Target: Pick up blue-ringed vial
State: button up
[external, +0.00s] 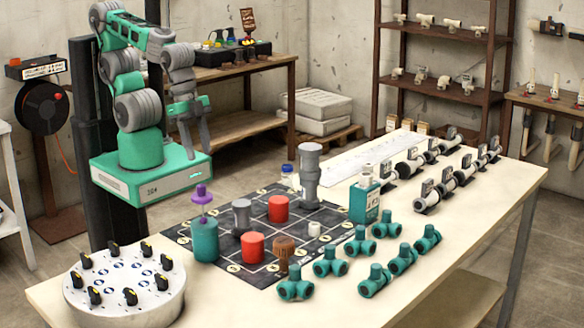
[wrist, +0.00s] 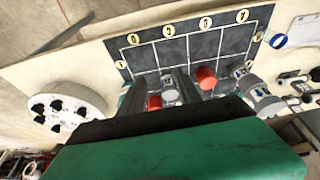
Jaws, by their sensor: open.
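A small pale vial with a blue band near its top (external: 287,181) stands at the far edge of the dark gridded mat (external: 180,237), just left of a tall grey pipe piece (external: 310,170) in the external view. In the wrist view my dark gripper and green arm cover much of the lower middle.
Red cylinders (external: 278,209) (external: 252,246), a teal cylinder (external: 205,241) with a purple piece on top, a brown knob (external: 285,252) and a grey fitting (external: 242,216) crowd the mat. Teal tees (external: 296,284) stand right of it. A round white turntable (external: 125,300) is at front left.

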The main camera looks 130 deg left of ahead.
jog(key=o, duration=0.4)
jog(key=shift+c, duration=0.2)
